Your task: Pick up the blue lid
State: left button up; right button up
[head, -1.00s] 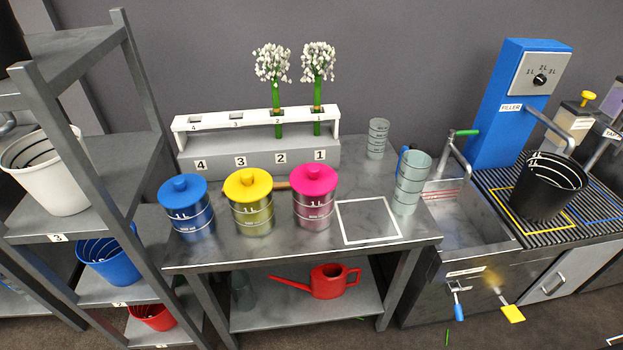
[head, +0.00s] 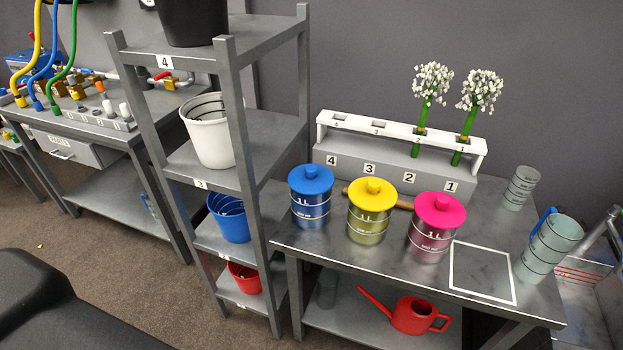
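The blue lid (head: 311,179) has a round knob and sits on the blue-tinted 1 L canister (head: 311,210). That canister stands at the left end of the metal table (head: 385,262). To its right are a canister with a yellow lid (head: 373,194) and one with a pink lid (head: 439,209). Neither of my grippers shows in the head view. A dark rounded shape at the lower left is probably part of my own body.
A grey shelf rack (head: 230,165) with buckets stands close to the left of the table. Behind the canisters is a numbered rack (head: 395,165) holding two white flower bunches. A white square outline (head: 482,272) and clear beakers (head: 550,245) are at the right. A red watering can (head: 412,316) sits below.

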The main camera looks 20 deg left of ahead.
aim_at(309, 179)
jog(key=i+l+u, duration=0.2)
jog(key=l+u, duration=0.15)
jog(key=l, duration=0.6)
jog(key=l+u, duration=0.4)
jog(key=l, duration=0.55)
jog(key=i, duration=0.05)
